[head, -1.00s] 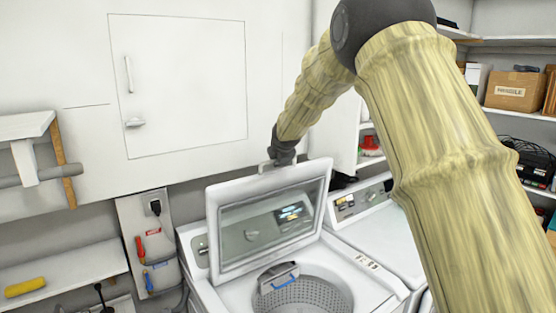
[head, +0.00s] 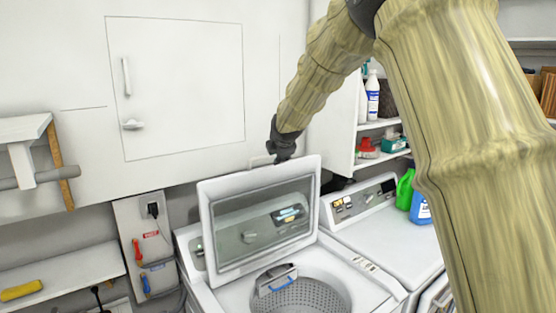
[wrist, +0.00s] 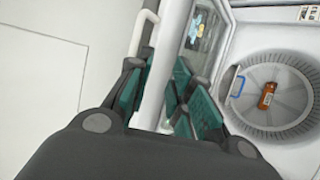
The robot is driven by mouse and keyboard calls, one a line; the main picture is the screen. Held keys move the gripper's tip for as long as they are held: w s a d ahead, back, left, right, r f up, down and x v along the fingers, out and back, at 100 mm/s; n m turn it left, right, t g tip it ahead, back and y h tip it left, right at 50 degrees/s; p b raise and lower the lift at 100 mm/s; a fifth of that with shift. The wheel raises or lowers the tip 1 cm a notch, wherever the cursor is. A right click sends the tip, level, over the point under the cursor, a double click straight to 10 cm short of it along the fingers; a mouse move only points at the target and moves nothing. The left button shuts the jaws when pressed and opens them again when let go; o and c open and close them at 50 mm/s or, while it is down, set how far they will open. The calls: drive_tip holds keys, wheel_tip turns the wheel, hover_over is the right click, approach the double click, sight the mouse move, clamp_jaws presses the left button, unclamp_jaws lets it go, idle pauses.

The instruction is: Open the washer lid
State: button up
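The washer (head: 375,300) is white, and its open tub shows at the bottom of the head view and at the right of the wrist view. Its lid (head: 205,225), a white frame around a glass window, stands raised nearly upright at the back of the tub. My gripper (head: 272,157) is at the lid's top edge, beside a white loop handle (wrist: 145,35). In the wrist view the teal finger pads (wrist: 160,95) sit on both sides of the white lid edge (wrist: 174,50) and appear closed on it. The fingertip contact is partly hidden.
A white cabinet (head: 185,90) is on the wall behind the lid. A second machine (head: 385,235) stands right of the washer, with green (head: 405,188) and blue (head: 421,208) bottles on it. An orange-brown bottle (wrist: 267,95) lies in the tub. Shelves are at right.

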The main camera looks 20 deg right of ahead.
drive_tip(key=shift+v, duration=2.7)
drive_tip(key=shift+c, duration=0.3)
